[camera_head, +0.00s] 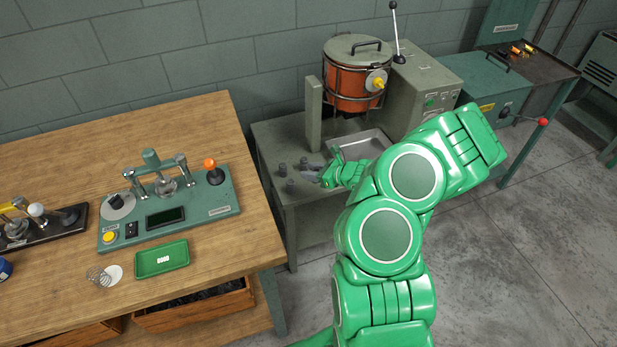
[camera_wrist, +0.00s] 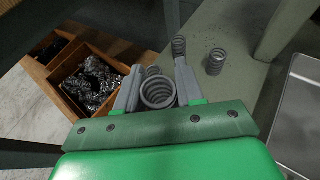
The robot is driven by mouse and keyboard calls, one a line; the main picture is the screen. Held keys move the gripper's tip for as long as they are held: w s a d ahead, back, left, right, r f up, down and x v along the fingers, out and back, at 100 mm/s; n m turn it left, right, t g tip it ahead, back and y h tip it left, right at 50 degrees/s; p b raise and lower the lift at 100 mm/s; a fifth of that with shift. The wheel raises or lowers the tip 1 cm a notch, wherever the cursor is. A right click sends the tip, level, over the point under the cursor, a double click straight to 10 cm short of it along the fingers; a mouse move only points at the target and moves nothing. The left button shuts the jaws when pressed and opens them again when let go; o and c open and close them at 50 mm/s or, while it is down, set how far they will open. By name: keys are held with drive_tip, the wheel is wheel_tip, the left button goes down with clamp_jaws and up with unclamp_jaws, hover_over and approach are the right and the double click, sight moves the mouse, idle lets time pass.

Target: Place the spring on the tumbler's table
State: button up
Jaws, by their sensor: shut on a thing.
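My gripper (camera_head: 312,174) is over the left part of the tumbler's grey-green table (camera_head: 270,132). In the wrist view its two grey fingers (camera_wrist: 158,88) are shut on a coiled grey spring (camera_wrist: 158,93), seen end-on between them. In the head view the held spring is too small to make out. Whether it touches the table is unclear. Other small springs stand upright on the table just past the fingers, one at the right (camera_wrist: 216,61) and one near the fingertips (camera_wrist: 179,47). The tumbler (camera_head: 357,85), an orange drum in a frame, stands at the table's back.
A metal tray (camera_head: 362,144) lies on the table to the right of my gripper, also seen in the wrist view (camera_wrist: 303,110). A wooden bench (camera_head: 215,125) at left holds a green testing device (camera_head: 170,212), a green tray (camera_head: 162,259) and a loose spring (camera_head: 98,277). Crates (camera_wrist: 97,85) sit below.

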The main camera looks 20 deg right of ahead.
hover_over(309, 184)
drive_tip(key=shift+w+f, duration=0.1)
drive_tip(key=shift+f, duration=4.65)
drive_tip(key=shift+a+f, duration=0.1)
drive_tip(key=shift+f, duration=0.05)
drive_tip(key=o, duration=1)
drive_tip(key=shift+o, duration=0.2)
drive_tip(key=shift+r, duration=0.2)
